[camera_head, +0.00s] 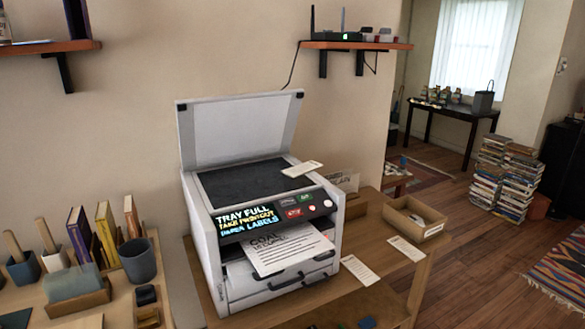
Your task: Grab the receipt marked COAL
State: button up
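A white printer (205,240) stands on a wooden table with its lid up. A printed sheet (292,250) lies tilted in its output slot; its large heading seems to read COAL, and the smaller lines are hard to read. Small white slips lie around it: one on the printer's top right edge (302,169), one on the table in front (360,270), and one farther right (406,248). Their print is too small to read. My gripper is not in view.
The printer's display (245,218) reads TRAY FULL, TAKE PRINTOUT. An open wooden box (408,230) with small items stands right of the printer. A desk with books and a dark cup (138,261) is at left. Book stacks (505,180) stand on open floor behind right.

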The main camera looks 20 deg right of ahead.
aim_at(299, 170)
jog(key=i+l+z, duration=0.25)
jog(key=l, duration=0.25)
jog(key=i+l+z, duration=0.25)
jog(key=i+l, duration=0.15)
jog(key=i+j, duration=0.25)
jog(key=i, duration=0.2)
jog(key=i+j, duration=0.25)
jog(key=i, duration=0.15)
